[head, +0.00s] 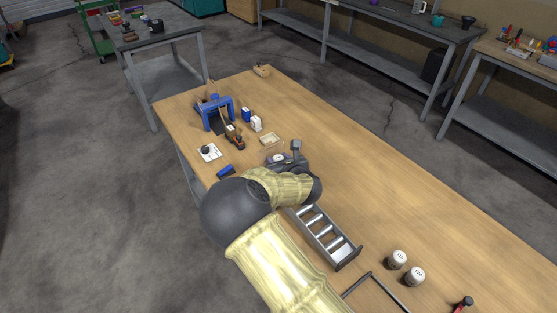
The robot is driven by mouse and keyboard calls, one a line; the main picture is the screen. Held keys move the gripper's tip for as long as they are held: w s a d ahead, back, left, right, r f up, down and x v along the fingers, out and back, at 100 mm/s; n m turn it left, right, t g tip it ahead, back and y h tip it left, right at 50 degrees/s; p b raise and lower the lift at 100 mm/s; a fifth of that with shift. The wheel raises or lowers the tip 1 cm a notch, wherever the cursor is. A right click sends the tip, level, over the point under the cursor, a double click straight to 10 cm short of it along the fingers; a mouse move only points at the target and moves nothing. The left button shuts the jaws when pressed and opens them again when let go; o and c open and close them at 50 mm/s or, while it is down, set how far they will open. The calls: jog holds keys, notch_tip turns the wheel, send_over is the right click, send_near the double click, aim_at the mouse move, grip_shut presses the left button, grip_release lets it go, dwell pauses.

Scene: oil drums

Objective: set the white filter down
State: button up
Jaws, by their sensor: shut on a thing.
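My gripper (275,161) is over the middle of the long wooden table, beyond the bend of my arm, and it is shut. A small whitish round thing, apparently the white filter (278,158), shows between its dark parts. My gripper and wrist hide most of it, and I cannot tell whether it touches the tabletop. Two other white cylinders with dark marks, one (397,260) and a second (415,276), stand upright on the table at the lower right.
A grey rack (345,257) with several pale bars lies beside my arm. The table's right middle (370,190) is clear.

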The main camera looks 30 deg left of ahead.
jog(key=o, duration=1)
jog(key=shift+r, duration=0.1)
jog(key=shift+r+p, duration=0.45)
jog(key=shift+p, duration=0.1)
jog(key=b+v, duration=0.2)
jog(key=v, duration=1)
